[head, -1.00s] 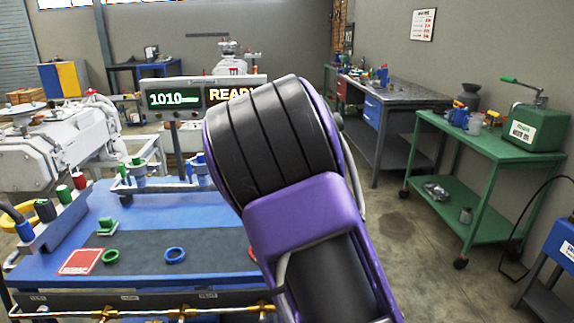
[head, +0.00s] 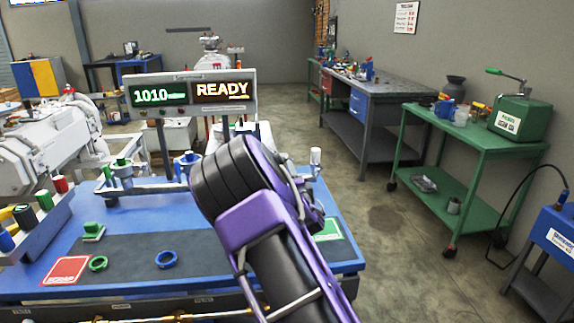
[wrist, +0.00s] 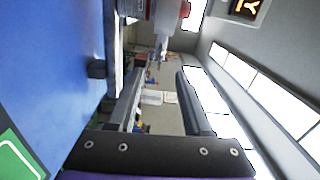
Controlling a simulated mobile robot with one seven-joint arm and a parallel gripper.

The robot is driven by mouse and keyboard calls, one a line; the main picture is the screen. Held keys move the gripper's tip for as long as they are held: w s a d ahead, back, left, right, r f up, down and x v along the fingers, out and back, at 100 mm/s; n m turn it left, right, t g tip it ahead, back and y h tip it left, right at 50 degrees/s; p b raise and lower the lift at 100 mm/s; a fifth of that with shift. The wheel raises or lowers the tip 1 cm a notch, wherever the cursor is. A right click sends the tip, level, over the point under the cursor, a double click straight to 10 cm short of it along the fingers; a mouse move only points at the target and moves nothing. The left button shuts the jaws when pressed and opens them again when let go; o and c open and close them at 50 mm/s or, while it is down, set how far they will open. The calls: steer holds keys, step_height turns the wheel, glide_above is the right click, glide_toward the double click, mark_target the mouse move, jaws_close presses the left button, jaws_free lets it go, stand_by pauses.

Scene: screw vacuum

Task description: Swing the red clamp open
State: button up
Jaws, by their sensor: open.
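I cannot make out the red clamp for sure in either view. In the wrist view a small red part (wrist: 186,9) shows at the top edge, beside a pale fitting; I cannot tell whether it belongs to the clamp. My gripper (wrist: 158,90) is open in the wrist view, with its two fingers apart and nothing between them. In the head view my purple and black arm covers the right part of the blue bench (head: 150,215) and hides my fingers.
A display (head: 190,92) reads 1010 and READY behind the bench. A green ring (head: 98,263) and a blue ring (head: 166,260) lie on the dark mat. A red card (head: 66,270) lies at left. A green cart (head: 480,140) stands right, with clear floor between.

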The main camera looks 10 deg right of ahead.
mark_target(286, 160)
steer(key=w, duration=0.7)
steer(key=shift+w, duration=0.2)
jaws_close()
stand_by(1.2)
